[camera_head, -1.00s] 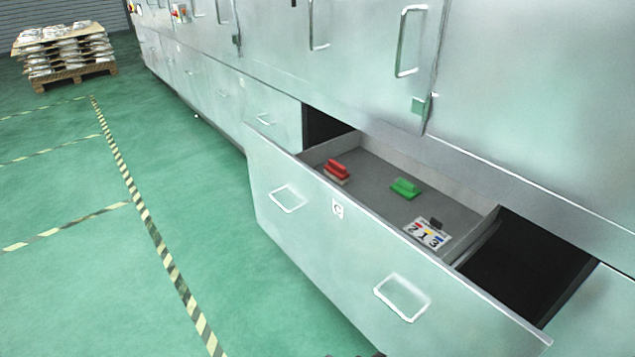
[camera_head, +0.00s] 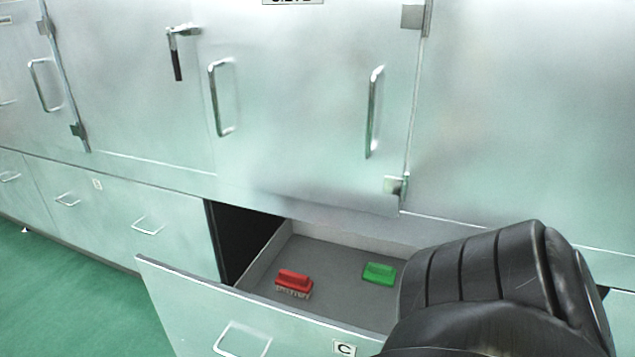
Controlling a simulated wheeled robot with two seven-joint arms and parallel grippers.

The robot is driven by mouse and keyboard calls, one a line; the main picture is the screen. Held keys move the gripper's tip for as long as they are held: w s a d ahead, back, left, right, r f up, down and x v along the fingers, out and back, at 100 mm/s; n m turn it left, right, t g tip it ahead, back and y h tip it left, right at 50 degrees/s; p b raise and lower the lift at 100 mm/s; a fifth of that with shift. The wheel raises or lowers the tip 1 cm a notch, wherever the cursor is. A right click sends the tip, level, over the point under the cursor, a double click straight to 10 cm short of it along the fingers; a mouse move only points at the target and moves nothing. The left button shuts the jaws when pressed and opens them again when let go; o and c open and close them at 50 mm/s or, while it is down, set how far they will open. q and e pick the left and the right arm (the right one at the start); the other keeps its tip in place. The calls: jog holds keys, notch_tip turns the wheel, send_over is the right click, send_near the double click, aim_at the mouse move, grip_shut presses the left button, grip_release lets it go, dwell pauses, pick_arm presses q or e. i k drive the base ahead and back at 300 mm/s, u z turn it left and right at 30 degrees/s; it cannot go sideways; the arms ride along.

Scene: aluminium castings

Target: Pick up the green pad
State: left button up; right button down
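The green pad (camera_head: 379,273) lies on the grey floor of an open drawer (camera_head: 262,262), towards its back wall. It has a raised grip along its top. A black, ribbed part of my arm covers the lower right of the view and hides the right part of the drawer. No gripper fingers show, so neither gripper can be placed relative to the pad.
A red brush-like block (camera_head: 294,281) with a pale underside lies left of the pad in the same drawer. The drawer front carries a "C" label (camera_head: 344,348) and a wire handle (camera_head: 241,340). Closed metal cabinet doors (camera_head: 290,120) rise behind. Green floor (camera_head: 75,290) is clear at left.

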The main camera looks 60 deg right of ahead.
aim_at(376, 273)
jog(key=i, duration=0.75)
jog(key=z, duration=3.55)
